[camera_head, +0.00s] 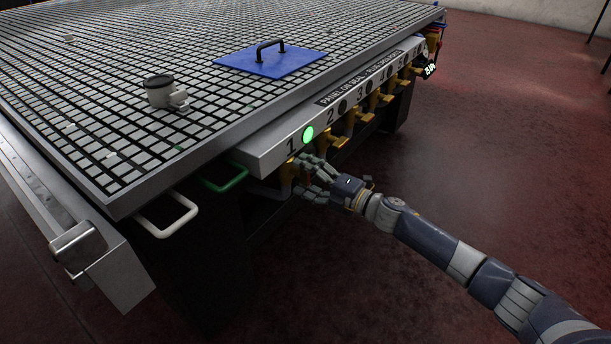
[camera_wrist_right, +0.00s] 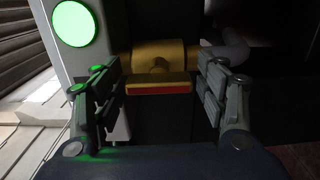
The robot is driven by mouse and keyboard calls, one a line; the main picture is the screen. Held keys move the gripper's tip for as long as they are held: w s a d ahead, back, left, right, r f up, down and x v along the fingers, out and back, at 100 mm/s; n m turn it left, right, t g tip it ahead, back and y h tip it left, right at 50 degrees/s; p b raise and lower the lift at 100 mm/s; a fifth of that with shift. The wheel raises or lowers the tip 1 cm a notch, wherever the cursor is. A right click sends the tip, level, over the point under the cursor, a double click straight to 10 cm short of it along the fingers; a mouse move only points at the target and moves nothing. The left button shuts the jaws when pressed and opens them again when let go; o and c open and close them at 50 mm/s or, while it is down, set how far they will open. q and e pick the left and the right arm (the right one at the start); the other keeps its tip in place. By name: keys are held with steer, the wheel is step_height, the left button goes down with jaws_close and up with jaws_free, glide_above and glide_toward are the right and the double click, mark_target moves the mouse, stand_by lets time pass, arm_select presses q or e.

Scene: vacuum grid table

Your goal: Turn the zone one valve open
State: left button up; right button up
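The zone one valve (camera_head: 287,176) is a yellow valve under the panel edge marked 1. In the right wrist view its yellow body and flat handle with a red edge (camera_wrist_right: 158,88) lie between my fingers. The round lamp (camera_head: 307,134) above it glows green and also shows in the wrist view (camera_wrist_right: 74,24). My right gripper (camera_head: 302,176) is open at the valve, with one finger on each side of the handle (camera_wrist_right: 160,92) and visible gaps to both. The fingers partly hide the valve in the head view. My left gripper is not in view.
Several more yellow valves (camera_head: 335,141) run along the panel (camera_head: 270,150) to the right, under dark lamps. A green handle (camera_head: 224,184) and a white handle (camera_head: 166,217) stick out at the left. A blue plate (camera_head: 270,62) and a grey cup-like part (camera_head: 160,91) sit on the grid table (camera_head: 110,60).

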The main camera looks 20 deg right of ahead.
steer(key=shift+d, duration=0.1)
steer(key=v, duration=1.2)
stand_by(0.5)
